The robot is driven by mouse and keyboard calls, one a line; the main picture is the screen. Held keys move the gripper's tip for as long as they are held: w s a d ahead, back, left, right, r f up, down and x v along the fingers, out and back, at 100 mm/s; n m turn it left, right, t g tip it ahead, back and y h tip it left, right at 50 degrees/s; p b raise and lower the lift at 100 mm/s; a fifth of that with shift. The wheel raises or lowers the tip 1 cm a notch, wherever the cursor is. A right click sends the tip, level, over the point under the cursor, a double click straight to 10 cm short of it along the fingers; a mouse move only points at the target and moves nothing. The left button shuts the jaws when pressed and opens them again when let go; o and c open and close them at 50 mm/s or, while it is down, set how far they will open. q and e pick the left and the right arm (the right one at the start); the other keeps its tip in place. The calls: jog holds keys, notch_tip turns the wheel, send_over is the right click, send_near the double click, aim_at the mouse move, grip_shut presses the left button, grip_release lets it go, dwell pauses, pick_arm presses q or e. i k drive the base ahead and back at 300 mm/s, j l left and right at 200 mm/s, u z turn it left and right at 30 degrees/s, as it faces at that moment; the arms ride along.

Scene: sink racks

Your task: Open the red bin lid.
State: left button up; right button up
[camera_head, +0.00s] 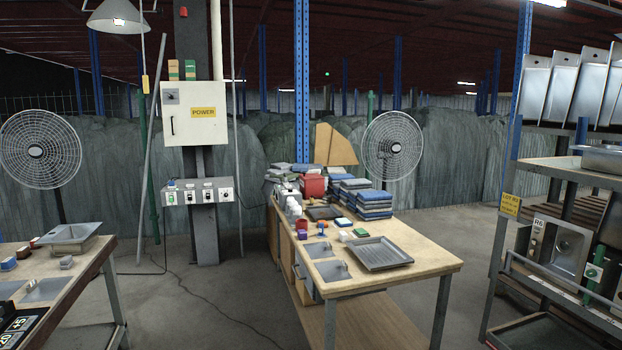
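A small red box-like thing (313,186) stands at the far end of the middle workbench (415,240), among stacked items. It may be the red bin, but it is too small to tell whether it has a lid or whether one is open. Neither of my grippers shows in the head view.
A grey tray (379,254) lies on the middle bench near stacked blue-grey pads (374,205). Another bench (92,257) stands at the left, a metal rack (560,162) at the right. Fans (40,150) (392,146) stand behind. Floor between the benches is mostly clear, with cables.

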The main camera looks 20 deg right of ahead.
aim_at(305, 176)
jog(key=i+z, duration=0.2)
jog(key=i, duration=2.85)
jog(key=i+j+z, duration=0.1)
jog(key=i+z, duration=0.3)
jog(key=i+j+z, duration=0.4)
jog(key=i, duration=0.2)
jog(key=i+j+z, duration=0.4)
jog(key=i+l, duration=0.1)
